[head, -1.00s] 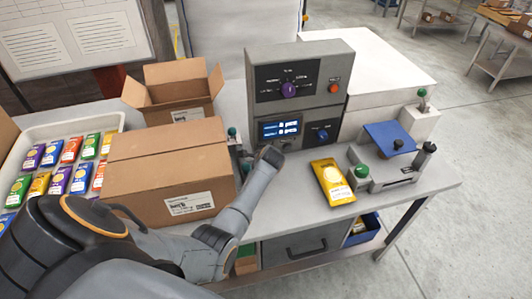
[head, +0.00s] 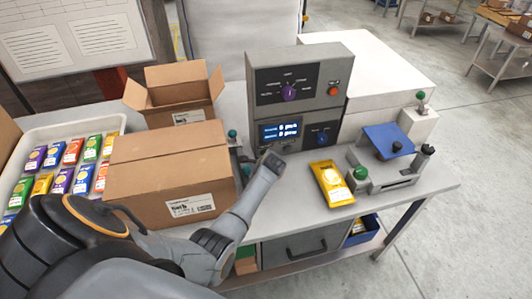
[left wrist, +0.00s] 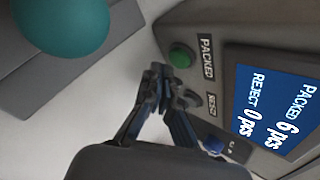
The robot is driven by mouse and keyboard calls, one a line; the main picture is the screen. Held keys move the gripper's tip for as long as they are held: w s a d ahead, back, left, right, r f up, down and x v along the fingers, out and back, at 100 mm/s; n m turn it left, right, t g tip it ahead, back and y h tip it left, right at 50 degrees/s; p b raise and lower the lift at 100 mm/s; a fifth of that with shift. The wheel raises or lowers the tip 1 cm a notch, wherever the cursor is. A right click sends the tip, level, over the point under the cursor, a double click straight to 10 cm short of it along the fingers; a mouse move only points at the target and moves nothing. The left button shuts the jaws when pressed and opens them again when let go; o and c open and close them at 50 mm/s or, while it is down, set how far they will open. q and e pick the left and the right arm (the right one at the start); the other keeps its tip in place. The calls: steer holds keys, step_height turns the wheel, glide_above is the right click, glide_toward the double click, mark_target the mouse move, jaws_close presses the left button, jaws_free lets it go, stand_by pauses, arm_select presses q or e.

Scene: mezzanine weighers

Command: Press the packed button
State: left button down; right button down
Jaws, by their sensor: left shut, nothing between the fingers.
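The packed button is a green button (left wrist: 181,57) beside a PACKED label on the console face in the left wrist view. The display (left wrist: 275,100) reads PACKED 6 pcs and REJECT 0 pcs; it also shows in the head view (head: 281,131). My left gripper (left wrist: 163,72) is shut and empty, its fingertips just below and left of the green button in the picture. I see no clear contact. A REJECT label (left wrist: 211,104) sits below PACKED; its button is partly hidden by a finger. In the head view my left gripper (head: 271,162) is in front of the console (head: 325,75), hiding the button.
A closed carton (head: 150,165) stands left of the arm, with an open carton (head: 180,95) behind. A yellow pack (head: 331,185) lies right of my gripper, beside a device with a blue plate (head: 388,137). A teal knob (left wrist: 62,22) is close in the left wrist view.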

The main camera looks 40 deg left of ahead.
arm_select(q)
steer(key=shift+s+d+p, duration=0.3)
steer(key=shift+d+p, duration=0.1)
steer(key=shift+p, duration=0.05)
steer(key=s+d+p, duration=0.2)
steer(key=shift+s+d+r, duration=0.1)
steer(key=shift+d, duration=0.2)
steer(key=shift+s+d, duration=0.2)
steer(key=shift+d, duration=0.05)
steer(key=shift+f, duration=0.2)
stand_by(0.4)
